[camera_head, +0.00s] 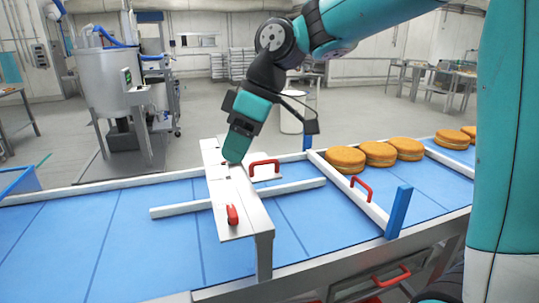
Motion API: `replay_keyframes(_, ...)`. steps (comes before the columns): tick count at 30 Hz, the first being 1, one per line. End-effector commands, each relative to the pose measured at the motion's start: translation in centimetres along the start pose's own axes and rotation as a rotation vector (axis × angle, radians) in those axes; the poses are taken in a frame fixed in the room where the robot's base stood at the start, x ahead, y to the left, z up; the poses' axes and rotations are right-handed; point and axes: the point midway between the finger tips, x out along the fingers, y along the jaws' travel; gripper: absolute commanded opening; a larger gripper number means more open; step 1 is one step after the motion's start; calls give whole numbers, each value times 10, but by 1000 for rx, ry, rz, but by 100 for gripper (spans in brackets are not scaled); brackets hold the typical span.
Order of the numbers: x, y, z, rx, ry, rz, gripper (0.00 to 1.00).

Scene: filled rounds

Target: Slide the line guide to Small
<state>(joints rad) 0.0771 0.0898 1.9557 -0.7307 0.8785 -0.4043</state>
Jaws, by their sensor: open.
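The line guide is a long white bar (290,188) lying low over the blue belt and passing under a white bridge plate (220,188). A red handle (263,163) stands at the plate's right side; I cannot tell whether it is fixed to the guide. A red knob (232,215) sits on the plate's near part. My gripper (232,160) points down at the plate's far part, left of the red handle. It is open, with nothing visibly held. Its fingertips are partly hidden, and contact with the plate cannot be told. No Small label is readable.
The blue conveyor belt (130,240) runs across the view. Several filled rounds (345,159) stand on it at the right, behind a slanted white bar (347,193) with a red handle and a blue post (398,212). The belt left of the bridge is clear.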

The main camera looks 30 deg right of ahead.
Motion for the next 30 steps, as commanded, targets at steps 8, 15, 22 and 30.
replay_keyframes(8, -65, 189, 34, -349, 14, 118, 42)
replay_keyframes(15, -84, 242, 71, -493, -15, 165, 42)
replay_keyframes(22, -56, 249, 74, -504, -18, 165, 42)
replay_keyframes(30, 2, 258, 71, -502, -19, 164, 42)
